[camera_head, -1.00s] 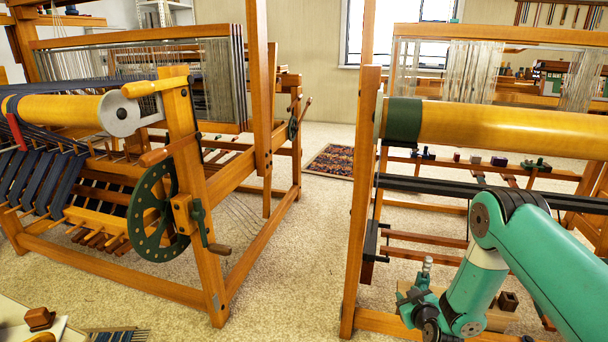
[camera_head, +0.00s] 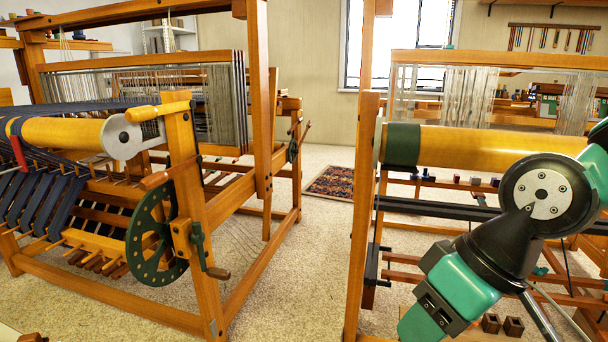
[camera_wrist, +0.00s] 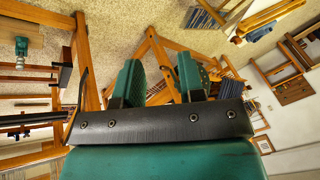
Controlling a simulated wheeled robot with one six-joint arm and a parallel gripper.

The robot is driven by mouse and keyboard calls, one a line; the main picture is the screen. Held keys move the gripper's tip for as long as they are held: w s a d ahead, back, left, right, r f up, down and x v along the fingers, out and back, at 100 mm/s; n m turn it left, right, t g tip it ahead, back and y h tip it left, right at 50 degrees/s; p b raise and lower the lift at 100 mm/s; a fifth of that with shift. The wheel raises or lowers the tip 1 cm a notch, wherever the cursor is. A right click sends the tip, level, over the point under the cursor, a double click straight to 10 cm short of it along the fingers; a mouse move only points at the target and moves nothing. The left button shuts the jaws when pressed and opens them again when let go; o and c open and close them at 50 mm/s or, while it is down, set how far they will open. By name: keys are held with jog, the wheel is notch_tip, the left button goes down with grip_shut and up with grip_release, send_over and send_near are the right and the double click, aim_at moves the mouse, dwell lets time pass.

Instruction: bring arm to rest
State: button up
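My gripper (camera_wrist: 158,80) shows in the wrist view as two green fingers standing well apart, with nothing held between them. Beyond the fingers are wooden loom beams and the pale floor. In the head view my green and black arm is folded at the lower right, in front of the right loom (camera_head: 470,148). The fingertips cannot be made out there.
The left loom (camera_head: 220,190) has a green toothed wheel (camera_head: 157,235) and a crank. A rug (camera_head: 343,183) lies between the looms on open floor. Small wooden blocks (camera_head: 490,323) sit at the lower right. A green device (camera_wrist: 27,42) shows in the wrist view.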

jog(key=s+d+r+g, duration=0.1)
jog(key=s, duration=0.5)
notch_tip(320, 180, up, 31)
jog(key=p, duration=3)
jog(key=shift+w+d+h+p, duration=0.15)
jog(key=shift+h+p, duration=0.15)
jog(key=shift+p, duration=0.05)
